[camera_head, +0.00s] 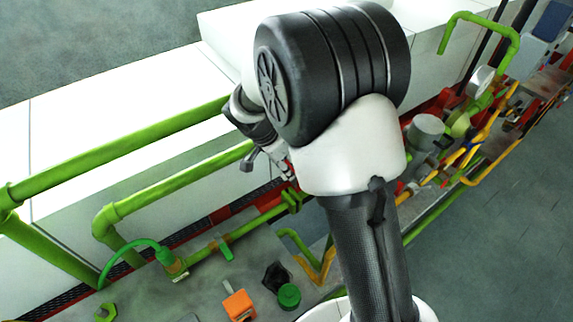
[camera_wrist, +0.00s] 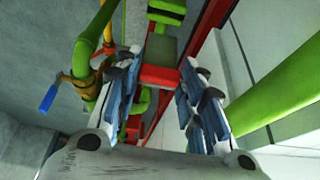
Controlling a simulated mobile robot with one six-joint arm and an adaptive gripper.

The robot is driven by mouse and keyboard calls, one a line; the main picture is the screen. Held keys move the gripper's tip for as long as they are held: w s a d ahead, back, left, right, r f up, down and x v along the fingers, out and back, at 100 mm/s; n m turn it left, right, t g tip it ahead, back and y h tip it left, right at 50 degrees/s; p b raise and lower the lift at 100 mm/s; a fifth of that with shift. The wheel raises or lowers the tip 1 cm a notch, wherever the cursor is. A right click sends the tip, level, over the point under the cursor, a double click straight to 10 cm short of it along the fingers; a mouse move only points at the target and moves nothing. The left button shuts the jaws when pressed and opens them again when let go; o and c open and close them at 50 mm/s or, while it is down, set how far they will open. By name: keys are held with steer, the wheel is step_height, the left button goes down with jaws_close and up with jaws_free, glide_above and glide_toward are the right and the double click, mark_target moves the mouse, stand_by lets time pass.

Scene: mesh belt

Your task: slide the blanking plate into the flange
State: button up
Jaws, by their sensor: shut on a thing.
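My gripper (camera_wrist: 160,75) shows in the wrist view, its two blue-and-white fingers closed in from left and right. A red piece (camera_wrist: 158,79) spans the gap between the fingertips; I take it to be the blanking plate. Just beyond it is a green block (camera_wrist: 160,48) on a green pipe line, perhaps part of the flange; I cannot tell whether the plate touches it. In the head view my gripper (camera_head: 279,163) is small and partly behind my arm, above the red and green pipework (camera_head: 290,199). The plate cannot be made out there.
Thick green pipes (camera_head: 170,182) run along the white block (camera_head: 130,100) on the left. An orange block (camera_head: 239,304) and a green knob (camera_head: 289,295) stand on the grey bench. A blue-handled valve (camera_wrist: 48,98) hangs left of my fingers. Dense pipework and a gauge (camera_head: 480,82) lie at right.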

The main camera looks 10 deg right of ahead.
step_height(320, 180, down, 5)
steer(key=b, duration=0.5)
steer(key=shift+f, duration=0.1)
steer(key=shift+b, duration=1.05)
stand_by(1.7)
steer(key=shift+f+b, duration=3.4)
steer(key=shift+b, duration=0.2)
steer(key=o, duration=1.2)
steer(key=v, duration=1.2)
